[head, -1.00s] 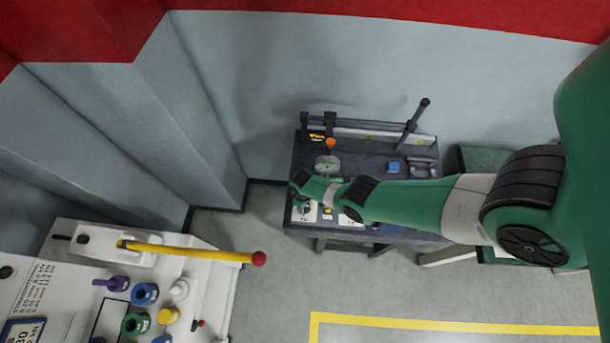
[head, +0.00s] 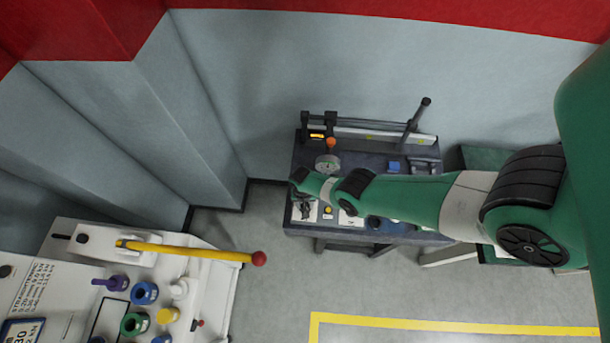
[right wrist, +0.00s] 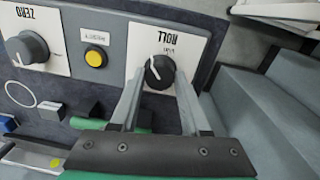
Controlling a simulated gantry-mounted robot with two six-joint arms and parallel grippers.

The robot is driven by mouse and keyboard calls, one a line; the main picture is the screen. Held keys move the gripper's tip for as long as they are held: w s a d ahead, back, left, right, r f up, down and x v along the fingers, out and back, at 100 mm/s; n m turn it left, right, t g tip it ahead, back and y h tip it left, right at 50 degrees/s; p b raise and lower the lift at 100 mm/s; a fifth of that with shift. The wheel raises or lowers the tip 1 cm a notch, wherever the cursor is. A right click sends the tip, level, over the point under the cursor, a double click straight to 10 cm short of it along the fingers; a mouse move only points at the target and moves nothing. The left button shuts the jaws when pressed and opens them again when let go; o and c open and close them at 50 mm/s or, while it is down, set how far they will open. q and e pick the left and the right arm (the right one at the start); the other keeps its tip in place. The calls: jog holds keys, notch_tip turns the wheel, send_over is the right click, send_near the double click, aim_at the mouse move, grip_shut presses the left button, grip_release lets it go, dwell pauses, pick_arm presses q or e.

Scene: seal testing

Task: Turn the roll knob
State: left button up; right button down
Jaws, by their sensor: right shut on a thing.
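The roll knob (right wrist: 158,72) is a dark round knob with a white pointer line on a white plate (right wrist: 190,45). The plate's ROLL label reads upside down in the right wrist view. My right gripper (right wrist: 159,82) is shut on the roll knob, with one finger on each side of it. In the head view my right gripper (head: 304,208) is over the left end of the bench's front panel, and the knob is hard to make out under it. My left gripper is in neither view.
A yellow button (right wrist: 95,58) and the zero knob (right wrist: 27,48) sit beside the roll plate. A round gauge (head: 327,163) and an orange ball (head: 331,143) stand behind the gripper on the dark bench (head: 370,165). A white machine with a yellow lever (head: 190,251) stands at lower left.

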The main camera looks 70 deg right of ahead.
jog(key=m, duration=0.4)
jog(key=shift+f+m, duration=0.1)
jog(key=shift+m, duration=0.3)
jog(key=m, duration=0.4)
jog(key=shift+m, duration=0.3)
jog(key=shift+y, duration=0.3)
jog(key=shift+c, duration=1.9)
grip_release()
jog(key=shift+d, duration=0.1)
